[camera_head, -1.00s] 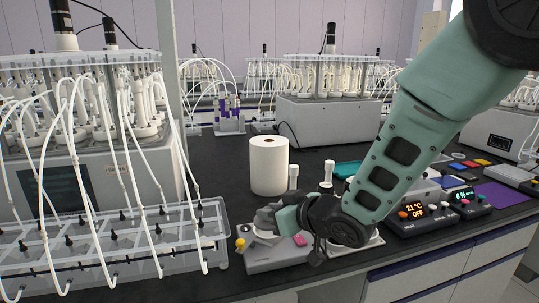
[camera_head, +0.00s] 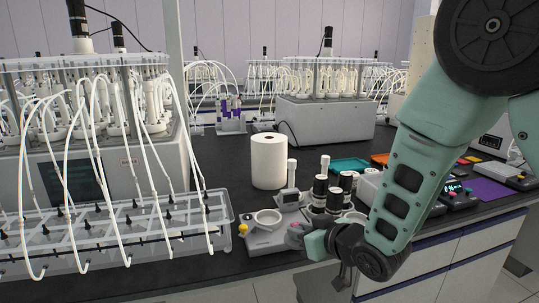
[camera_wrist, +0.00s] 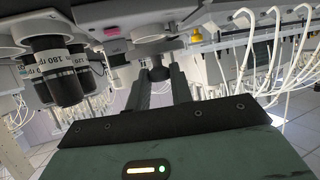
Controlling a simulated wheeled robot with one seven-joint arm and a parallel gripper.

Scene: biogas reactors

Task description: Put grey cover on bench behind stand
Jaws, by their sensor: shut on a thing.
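In the wrist view my gripper's two dark fingers (camera_wrist: 160,82) are shut on the dark round knob of the grey cover (camera_wrist: 160,49), which shows nearly edge-on beyond the fingertips. In the head view my gripper (camera_head: 315,243) is at the right front of the stand, near the bench edge; its fingertips and the cover are not clearly visible there. The stand (camera_head: 265,237) is a pale grey device with a round ring on top, a yellow knob and a pink button. Its pink-button side also shows in the wrist view (camera_wrist: 92,42). The black bench (camera_head: 225,172) extends behind the stand.
A white paper roll (camera_head: 269,163) stands behind the stand. Black bottles with white labels (camera_head: 320,192) stand close to its right, beside my arm. A clear tube rack (camera_head: 100,240) is at the left. Bare bench lies around the roll.

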